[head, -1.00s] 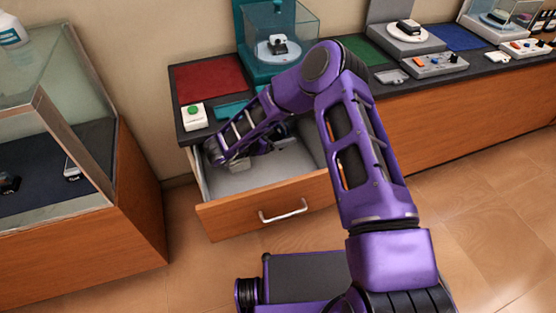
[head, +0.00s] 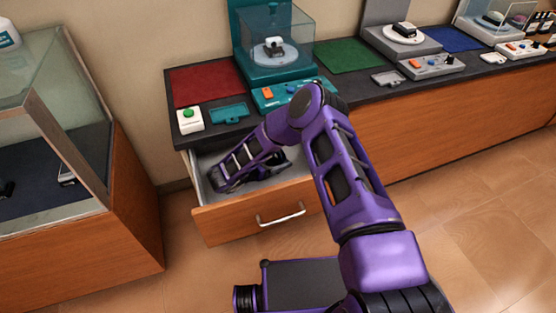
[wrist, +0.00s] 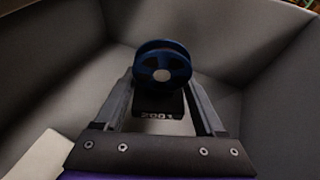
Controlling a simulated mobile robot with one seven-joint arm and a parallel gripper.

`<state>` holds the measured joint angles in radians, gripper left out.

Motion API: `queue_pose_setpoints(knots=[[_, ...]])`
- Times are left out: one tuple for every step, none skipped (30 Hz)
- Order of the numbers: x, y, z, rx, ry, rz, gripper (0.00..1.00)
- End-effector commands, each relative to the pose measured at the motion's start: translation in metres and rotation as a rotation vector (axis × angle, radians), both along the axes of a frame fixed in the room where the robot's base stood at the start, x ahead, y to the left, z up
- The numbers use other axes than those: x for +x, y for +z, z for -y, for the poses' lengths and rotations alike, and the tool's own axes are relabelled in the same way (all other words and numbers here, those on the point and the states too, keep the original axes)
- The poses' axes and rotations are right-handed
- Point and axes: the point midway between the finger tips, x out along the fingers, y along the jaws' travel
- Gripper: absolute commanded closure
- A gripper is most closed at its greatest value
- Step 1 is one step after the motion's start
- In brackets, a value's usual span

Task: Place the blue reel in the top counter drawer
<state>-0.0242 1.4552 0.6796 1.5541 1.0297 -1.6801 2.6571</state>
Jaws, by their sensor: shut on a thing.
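The blue reel (wrist: 162,65) shows in the wrist view, with a dark base marked "2001" (wrist: 159,112) below it. My gripper (wrist: 163,88) is shut on the reel piece, one finger on each side. The grey walls of the drawer surround it. In the head view the top counter drawer (head: 258,219) is pulled open, and my gripper (head: 278,168) reaches down inside it. The reel cannot be made out in the head view. Whether the base touches the drawer floor cannot be told.
A pale block (wrist: 40,158) shows at lower left in the wrist view. The counter (head: 245,129) above holds a green-button box (head: 190,120), a red mat (head: 205,84) and a teal display unit (head: 276,66). A glass case (head: 80,110) stands at left.

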Motion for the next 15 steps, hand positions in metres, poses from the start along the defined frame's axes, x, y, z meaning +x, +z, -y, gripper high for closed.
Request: queue_pose_setpoints(knots=[[0.0001,-0.0024,-0.0001,-0.001,0.0,0.001,0.9],[0.0001,-0.0036,0.0,-0.001,0.0,0.001,0.9],[0.0001,-0.0049,0.0,-0.001,0.0,0.001,0.9],[0.0001,-0.0058,0.0,-0.001,0.0,0.001,0.9],[0.0001,-0.0066,0.0,-0.001,0.0,0.001,0.9],[0.0002,-0.0077,0.0,-0.001,0.0,0.001,0.9],[0.0001,-0.0087,0.0,-0.001,0.0,0.001,0.9],[0.0002,-0.0096,0.0,-0.001,0.0,0.001,0.9],[0.0001,-0.0108,0.0,-0.001,0.0,0.001,0.9],[0.0002,-0.0116,0.0001,-0.001,0.0,0.001,0.9],[0.0002,-0.0123,0.0,-0.001,0.0,0.001,0.9],[0.0003,-0.0121,0.0,-0.001,0.0,0.001,0.9],[0.0002,-0.0115,-0.0001,-0.001,0.0,0.001,0.9],[0.0002,-0.0112,0.0,-0.001,0.0,0.001,0.9],[0.0,-0.0115,0.0,0.0,0.0,0.0,0.23]])
